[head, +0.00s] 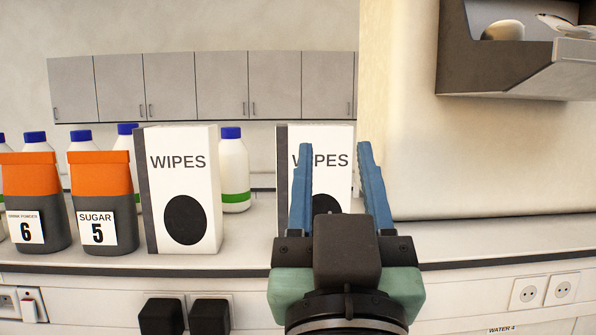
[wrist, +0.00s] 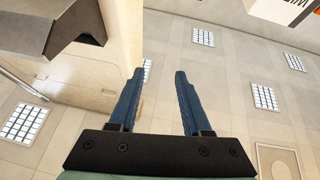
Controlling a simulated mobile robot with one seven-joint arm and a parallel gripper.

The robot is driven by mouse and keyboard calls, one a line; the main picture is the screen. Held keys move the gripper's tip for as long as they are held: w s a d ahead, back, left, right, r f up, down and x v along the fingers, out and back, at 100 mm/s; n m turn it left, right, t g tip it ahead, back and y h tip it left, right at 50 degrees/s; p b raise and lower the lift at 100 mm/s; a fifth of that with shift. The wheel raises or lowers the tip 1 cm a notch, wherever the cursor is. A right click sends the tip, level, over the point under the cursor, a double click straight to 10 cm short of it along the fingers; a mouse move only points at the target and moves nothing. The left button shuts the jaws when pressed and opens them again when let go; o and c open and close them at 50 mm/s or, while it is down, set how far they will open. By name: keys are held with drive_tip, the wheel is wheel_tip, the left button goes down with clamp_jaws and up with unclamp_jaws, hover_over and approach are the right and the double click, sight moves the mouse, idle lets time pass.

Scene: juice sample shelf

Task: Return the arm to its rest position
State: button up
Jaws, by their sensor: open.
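My gripper (head: 337,150) has two blue fingers that point up and stand apart with nothing between them. In the head view it is in front of the right-hand wipes box (head: 338,136), partly hiding that box. In the wrist view my gripper (wrist: 158,72) is also open and empty, with ceiling panels and a wall behind its fingers. It touches no object that I can see.
A second wipes box (head: 182,190), a sugar bag (head: 104,190), a drink powder bag (head: 35,185) and several blue-capped bottles (head: 234,170) stand on the shelf (head: 250,250). A grey wall tray (head: 520,75) hangs upper right. The shelf's right part is clear.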

drive_tip(key=s+a+r+t+y, duration=0.1)
drive_tip(key=s+a+r+t, duration=0.2)
drive_tip(key=s+r, duration=0.3)
drive_tip(key=shift+r+t, duration=0.3)
drive_tip(key=shift+r, duration=0.2)
drive_tip(key=shift+a, duration=0.1)
